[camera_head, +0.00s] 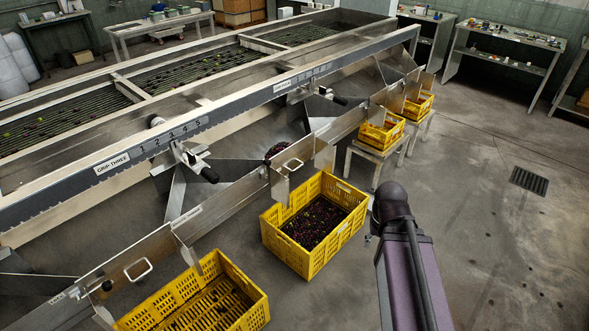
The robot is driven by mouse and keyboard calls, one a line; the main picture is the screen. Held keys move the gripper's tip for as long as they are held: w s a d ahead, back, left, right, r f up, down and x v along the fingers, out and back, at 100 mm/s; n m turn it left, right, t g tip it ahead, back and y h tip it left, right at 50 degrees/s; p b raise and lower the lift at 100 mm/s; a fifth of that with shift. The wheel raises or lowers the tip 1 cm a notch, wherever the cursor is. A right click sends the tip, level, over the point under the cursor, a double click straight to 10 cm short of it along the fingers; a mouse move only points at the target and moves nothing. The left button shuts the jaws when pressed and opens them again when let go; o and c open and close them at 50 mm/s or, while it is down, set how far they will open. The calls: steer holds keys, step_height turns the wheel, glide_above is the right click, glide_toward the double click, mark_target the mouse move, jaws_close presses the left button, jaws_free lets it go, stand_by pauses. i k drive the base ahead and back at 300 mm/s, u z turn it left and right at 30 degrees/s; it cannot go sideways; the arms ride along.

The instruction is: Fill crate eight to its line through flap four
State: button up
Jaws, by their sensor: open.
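A yellow crate (270,238) stands on the floor in the middle, holding a bed of dark fruit below its rim. Another yellow crate (262,311) at the front left shows its slatted floor and looks empty. Two more yellow crates, a nearer one (372,138) and a farther one (424,103), stand on stools. I cannot read which is crate eight. A metal flap with a handle (292,164) is above the middle crate; another handled flap (137,269) is at the lower left. Their numbers are unreadable. My purple arm rises at right; my gripper is not visible.
The long roller sizer (185,85) fills the left and back, with a "GRIP THREE" scale (170,138) numbered along its rail. Dark fruit (276,150) lies at a chute above the middle crate. A floor drain (529,180) and open floor lie right. Benches line the walls.

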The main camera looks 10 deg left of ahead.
mark_target(292, 160)
steer(key=z, duration=0.05)
steer(key=i, duration=1)
steer(key=u, duration=0.05)
